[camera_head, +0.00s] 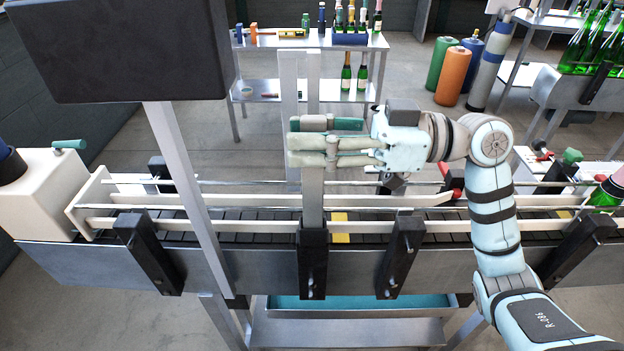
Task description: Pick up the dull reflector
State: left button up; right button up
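My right gripper (303,143) reaches in from the right above the conveyor, its fingers pointing left. The fingertips overlap an upright grey metal post (312,195) in the picture. Whether they touch it, and how far apart the fingers are, I cannot tell. Nothing is clearly seen held between them. I cannot make out a dull reflector for certain; the gripper may hide it. My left gripper is not in view.
A conveyor (270,238) with rails and black brackets crosses the front, with a yellow patch (340,227) on it. A dark panel (120,45) fills the upper left. A bench with bottles (363,75) stands behind. Coloured cylinders (454,76) stand at the back right.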

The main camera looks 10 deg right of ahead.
jog(key=shift+d, duration=0.15)
grip_shut()
